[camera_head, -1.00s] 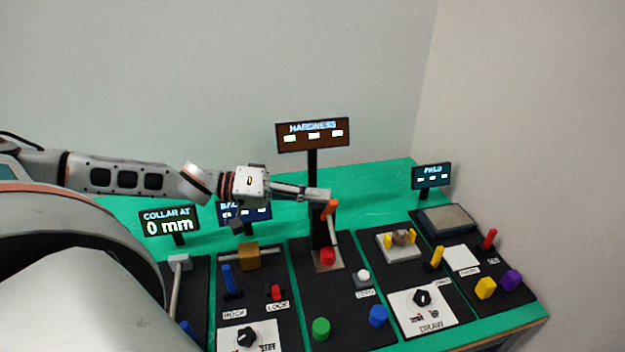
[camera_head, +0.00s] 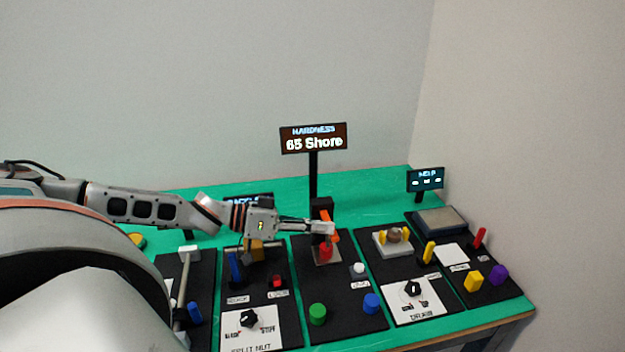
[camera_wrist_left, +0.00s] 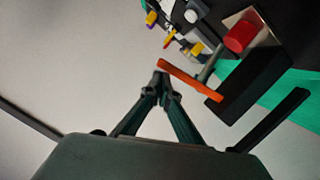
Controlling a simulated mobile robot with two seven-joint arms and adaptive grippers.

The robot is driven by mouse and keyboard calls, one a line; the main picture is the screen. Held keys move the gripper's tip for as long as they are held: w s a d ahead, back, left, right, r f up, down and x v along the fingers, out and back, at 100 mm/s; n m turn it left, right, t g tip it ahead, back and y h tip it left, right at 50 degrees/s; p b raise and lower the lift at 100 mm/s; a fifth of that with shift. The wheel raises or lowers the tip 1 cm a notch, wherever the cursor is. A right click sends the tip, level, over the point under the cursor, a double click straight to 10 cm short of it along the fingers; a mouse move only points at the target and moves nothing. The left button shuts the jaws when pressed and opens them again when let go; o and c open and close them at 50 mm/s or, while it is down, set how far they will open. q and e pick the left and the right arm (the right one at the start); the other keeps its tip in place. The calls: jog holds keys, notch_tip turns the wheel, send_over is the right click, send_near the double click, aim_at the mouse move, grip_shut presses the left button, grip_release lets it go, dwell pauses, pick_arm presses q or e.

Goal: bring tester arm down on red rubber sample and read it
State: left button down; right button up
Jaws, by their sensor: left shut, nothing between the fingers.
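The hardness display (camera_head: 313,139) reads "65 Shore" in the head view. The orange tester arm (camera_head: 332,226) is lowered over the red rubber sample (camera_head: 325,252), which sits on a pale plate at the foot of the dark post. My left gripper (camera_head: 331,230) is shut and empty, with its tips at the tester arm. In the left wrist view the shut fingertips (camera_wrist_left: 161,76) are at one end of the orange arm (camera_wrist_left: 190,80), and the red sample (camera_wrist_left: 240,37) shows beyond. The exact contact between the arm's tip and the sample is hard to see. My right gripper is not in view.
A green cylinder (camera_head: 317,314), a blue cylinder (camera_head: 372,303) and a white knob (camera_head: 358,268) are on the same black panel. Panels with knobs and levers flank it on both sides. The green table behind the panels is mostly clear.

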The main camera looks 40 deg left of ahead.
pick_arm(q)
jog(key=shift+s+d+f, duration=0.1)
jog(key=shift+f, duration=0.35)
jog(key=shift+s+d+f, duration=0.1)
jog(key=shift+f, duration=0.35)
jog(key=shift+s+d+f, duration=0.1)
jog(key=shift+s+f, duration=0.05)
jog(key=shift+f, duration=0.2)
jog(key=shift+r, duration=0.1)
